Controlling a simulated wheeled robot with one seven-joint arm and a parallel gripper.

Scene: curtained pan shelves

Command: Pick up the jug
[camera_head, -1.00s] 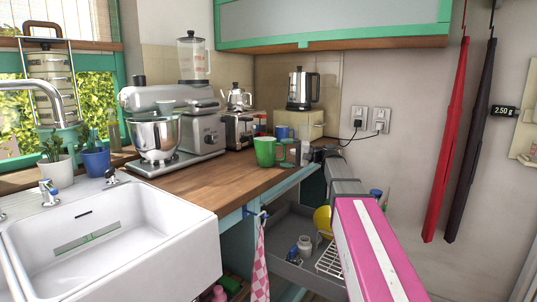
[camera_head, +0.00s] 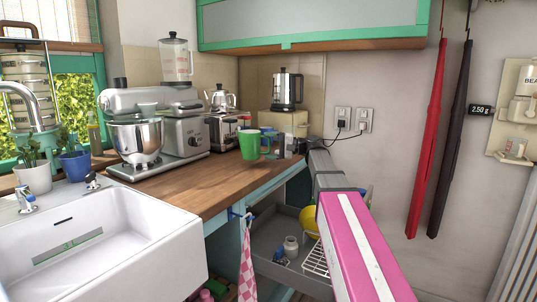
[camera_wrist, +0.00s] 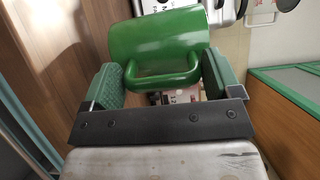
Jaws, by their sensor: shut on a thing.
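The jug (camera_head: 250,146) is a bright green mug-shaped vessel with a handle, upright at the right end of the wooden counter. In the wrist view its green body (camera_wrist: 160,35) and handle lie between the two green finger pads. My gripper (camera_wrist: 160,72) is shut on the jug from its handle side. Whether the jug's base touches the counter is hard to tell.
A white sink (camera_head: 105,245) is at left. An open grey drawer (camera_head: 270,240) is below. The counter's front middle is clear.

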